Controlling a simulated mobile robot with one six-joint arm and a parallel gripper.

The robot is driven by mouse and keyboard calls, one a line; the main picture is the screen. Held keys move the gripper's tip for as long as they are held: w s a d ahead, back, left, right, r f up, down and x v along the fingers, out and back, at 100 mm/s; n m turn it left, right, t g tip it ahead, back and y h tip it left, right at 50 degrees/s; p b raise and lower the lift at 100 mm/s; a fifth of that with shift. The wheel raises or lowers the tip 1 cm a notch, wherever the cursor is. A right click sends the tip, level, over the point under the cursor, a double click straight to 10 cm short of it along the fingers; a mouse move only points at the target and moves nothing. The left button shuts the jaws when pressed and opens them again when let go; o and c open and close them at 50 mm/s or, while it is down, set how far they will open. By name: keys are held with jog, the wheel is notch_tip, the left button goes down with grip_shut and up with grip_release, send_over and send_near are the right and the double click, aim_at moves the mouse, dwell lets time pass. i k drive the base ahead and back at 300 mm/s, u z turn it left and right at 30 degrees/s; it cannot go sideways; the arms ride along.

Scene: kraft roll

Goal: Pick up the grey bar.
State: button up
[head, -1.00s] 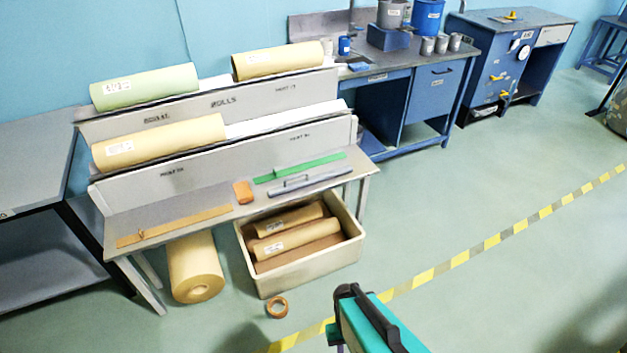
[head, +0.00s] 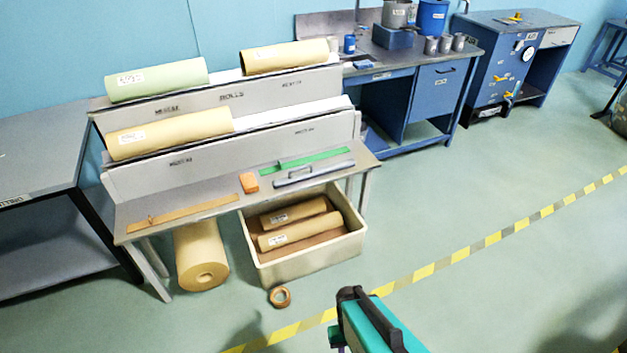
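The grey bar (head: 314,174) is a long, slim piece with a small raised handle near its left end. It lies near the front edge at the right end of the grey bench (head: 215,200), in the head view. A green strip (head: 306,161) lies just behind it, and an orange block (head: 250,183) sits to its left. My arm, teal and black, shows at the bottom of the head view, well in front of the bench and apart from the bar. My gripper's fingers cannot be made out.
A cream crate (head: 262,277) with brown rolls stands on the floor below the bar. A wooden ruler (head: 180,213) lies at the bench's left. Open floor lies to the right.

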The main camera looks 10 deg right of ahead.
aim_at(289, 179)
jog(key=z, duration=0.2)
jog(key=k, duration=0.45)
jog(key=u, duration=2.35)
jog(key=i, duration=0.4)
jog(key=z, duration=0.3)
jog(key=i, duration=0.85)
jog(key=z, duration=0.8)
jog(key=i, duration=0.75)
jog(key=z, duration=0.25)
